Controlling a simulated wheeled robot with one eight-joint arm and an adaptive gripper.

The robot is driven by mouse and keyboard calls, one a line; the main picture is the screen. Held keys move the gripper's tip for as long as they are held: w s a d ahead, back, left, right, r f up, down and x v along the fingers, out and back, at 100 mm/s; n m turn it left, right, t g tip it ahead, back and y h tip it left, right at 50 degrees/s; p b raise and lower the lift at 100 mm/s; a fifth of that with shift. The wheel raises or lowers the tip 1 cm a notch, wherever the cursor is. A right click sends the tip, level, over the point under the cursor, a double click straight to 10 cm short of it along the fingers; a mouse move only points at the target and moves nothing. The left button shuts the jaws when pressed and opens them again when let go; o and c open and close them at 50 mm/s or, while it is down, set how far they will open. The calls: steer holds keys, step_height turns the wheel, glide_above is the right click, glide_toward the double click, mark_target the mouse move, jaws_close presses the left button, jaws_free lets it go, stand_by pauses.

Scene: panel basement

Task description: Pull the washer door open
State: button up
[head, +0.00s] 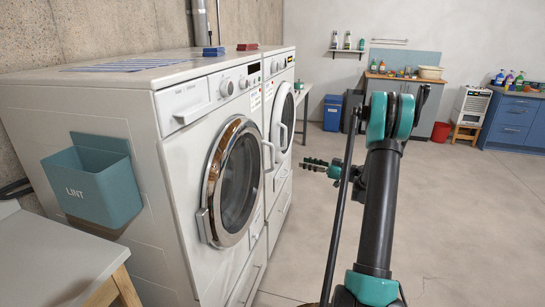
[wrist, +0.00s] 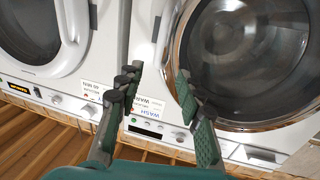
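The washer (head: 172,150) is the nearer white machine, with a round chrome-rimmed door (head: 238,185) that looks shut.
A second white machine (head: 281,85) stands beyond the washer, with its own round door and white arched handle (head: 268,155). A teal lint bin (head: 98,183) hangs on the washer's side. A white-topped table (head: 45,260) is near left. The floor to the right is open.

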glide_toward(273, 165)
steer(key=w+a+r, duration=0.1)
steer(key=w+a, duration=0.1)
steer(key=a, duration=0.1)
steer(key=w+a+r, duration=0.3)
steer(key=w+a, duration=0.1)
steer(key=a, duration=0.1)
steer(key=shift+w+a+r, duration=0.1)
steer(key=shift+a+r, duration=0.25)
steer(key=shift+c, duration=0.5)
jaws_close()
